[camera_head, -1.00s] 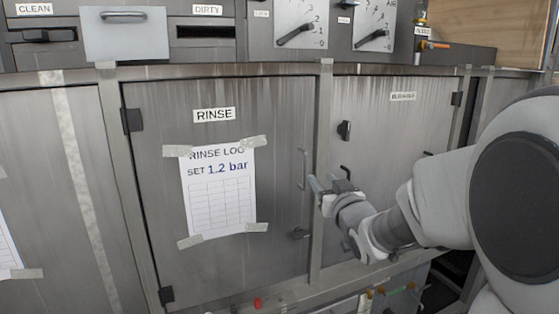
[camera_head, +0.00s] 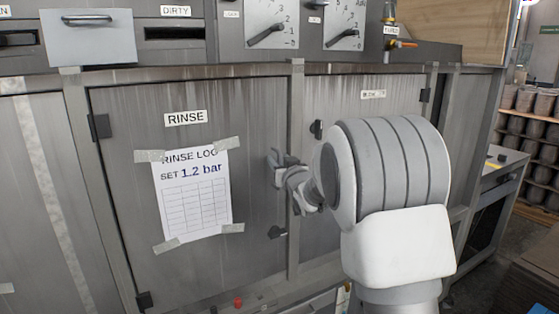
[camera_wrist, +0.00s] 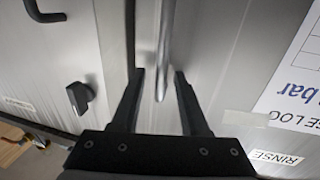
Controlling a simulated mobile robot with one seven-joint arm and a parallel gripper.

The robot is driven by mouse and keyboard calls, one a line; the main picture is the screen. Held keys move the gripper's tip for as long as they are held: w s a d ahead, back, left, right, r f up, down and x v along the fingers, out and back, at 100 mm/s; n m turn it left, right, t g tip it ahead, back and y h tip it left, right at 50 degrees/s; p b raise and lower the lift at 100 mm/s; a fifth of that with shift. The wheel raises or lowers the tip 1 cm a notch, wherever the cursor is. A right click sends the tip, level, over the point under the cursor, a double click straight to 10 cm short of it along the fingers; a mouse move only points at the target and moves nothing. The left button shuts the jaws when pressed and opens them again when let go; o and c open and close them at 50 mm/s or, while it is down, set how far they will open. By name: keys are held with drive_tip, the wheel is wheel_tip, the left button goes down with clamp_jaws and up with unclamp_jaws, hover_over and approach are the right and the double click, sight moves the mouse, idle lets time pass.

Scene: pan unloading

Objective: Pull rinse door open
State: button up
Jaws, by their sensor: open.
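The rinse door (camera_head: 262,120) is a grey metal panel with a RINSE label and a taped rinse log sheet (camera_head: 193,195); it looks closed in its frame. Its vertical bar handle (camera_wrist: 165,50) shows in the wrist view, between the two fingers of my gripper (camera_wrist: 158,85). The fingers are open, one on each side of the handle's end, with gaps visible. In the head view my gripper (camera_head: 277,163) is at the door's right edge, and it and my arm hide the handle there.
A neighbouring door (camera_head: 335,95) on the right has a dark knob, also in the wrist view (camera_wrist: 79,97). Above are a drawer (camera_head: 88,38) and dials (camera_head: 268,25). Shelves of pots (camera_head: 530,105) stand at far right.

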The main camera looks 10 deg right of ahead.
drive_tip(key=shift+c, duration=0.3)
clamp_jaws()
idle(1.2)
